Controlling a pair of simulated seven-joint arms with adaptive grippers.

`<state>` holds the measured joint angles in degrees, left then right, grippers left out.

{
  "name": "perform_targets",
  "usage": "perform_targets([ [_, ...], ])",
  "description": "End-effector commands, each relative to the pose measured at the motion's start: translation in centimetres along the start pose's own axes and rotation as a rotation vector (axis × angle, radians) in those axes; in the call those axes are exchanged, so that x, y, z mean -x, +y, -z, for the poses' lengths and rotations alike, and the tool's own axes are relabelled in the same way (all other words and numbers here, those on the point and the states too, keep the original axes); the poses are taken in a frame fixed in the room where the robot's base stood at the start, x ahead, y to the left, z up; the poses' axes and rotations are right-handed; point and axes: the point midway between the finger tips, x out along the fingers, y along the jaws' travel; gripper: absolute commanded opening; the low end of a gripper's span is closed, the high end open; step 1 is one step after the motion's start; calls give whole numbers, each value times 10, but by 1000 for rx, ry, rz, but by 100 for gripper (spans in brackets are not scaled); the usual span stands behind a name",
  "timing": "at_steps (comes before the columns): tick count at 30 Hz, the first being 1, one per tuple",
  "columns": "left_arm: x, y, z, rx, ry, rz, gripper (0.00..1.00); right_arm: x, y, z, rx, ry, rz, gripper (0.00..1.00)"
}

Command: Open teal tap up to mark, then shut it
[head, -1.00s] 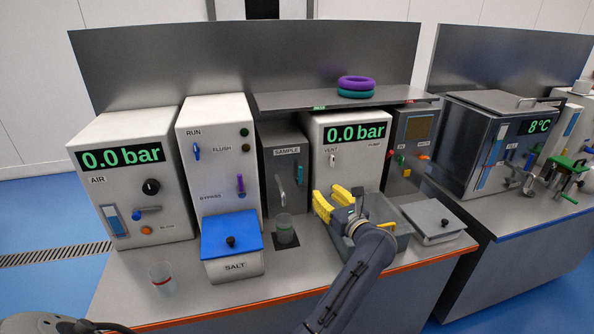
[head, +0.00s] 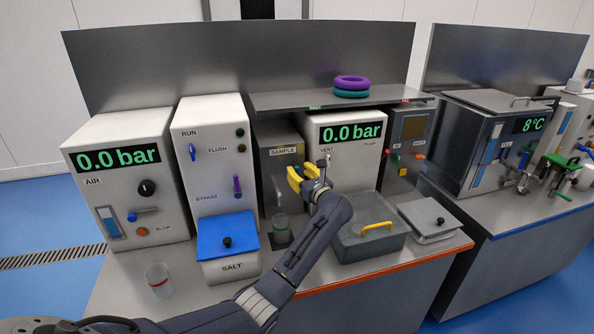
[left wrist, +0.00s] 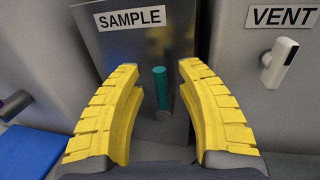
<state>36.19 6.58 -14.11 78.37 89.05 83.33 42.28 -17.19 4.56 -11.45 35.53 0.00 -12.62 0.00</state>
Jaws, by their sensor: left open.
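The teal tap handle (left wrist: 160,88) stands upright on the grey SAMPLE panel (left wrist: 138,50) in the left wrist view. My left gripper (left wrist: 155,95) is open, with one yellow finger on each side of the handle; I see no contact. In the head view the left gripper (head: 301,178) is in front of the SAMPLE unit (head: 269,160) and I cannot make out the handle there. A clear beaker with a green tint (head: 281,227) stands below the grey spout (head: 277,190). Its mark is too small to read. My right gripper is not in view.
The white VENT lever (left wrist: 279,62) is close on the right. A blue-lidded SALT box (head: 229,238) stands left of the beaker, and a grey box with a yellow handle (head: 372,248) right. A second beaker with a red band (head: 158,279) is near the front edge.

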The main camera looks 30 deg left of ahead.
Motion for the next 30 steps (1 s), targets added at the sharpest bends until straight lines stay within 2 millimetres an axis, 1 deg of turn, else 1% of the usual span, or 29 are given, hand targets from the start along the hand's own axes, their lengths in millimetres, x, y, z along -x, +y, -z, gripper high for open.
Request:
perform_targets([
  [3,-10,0,-1,-2,-2,-1,36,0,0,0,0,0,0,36],
  [6,-14,0,0,-1,-1,0,36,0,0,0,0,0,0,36],
  [17,-16,0,0,-1,0,0,36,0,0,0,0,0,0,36],
  [18,-16,0,0,-1,0,0,38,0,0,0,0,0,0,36],
  [27,-16,0,0,-1,0,0,3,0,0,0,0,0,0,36],
  [28,-16,0,0,-1,0,0,0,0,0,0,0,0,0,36],
  [30,-16,0,0,-1,0,0,0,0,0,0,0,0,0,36],
])
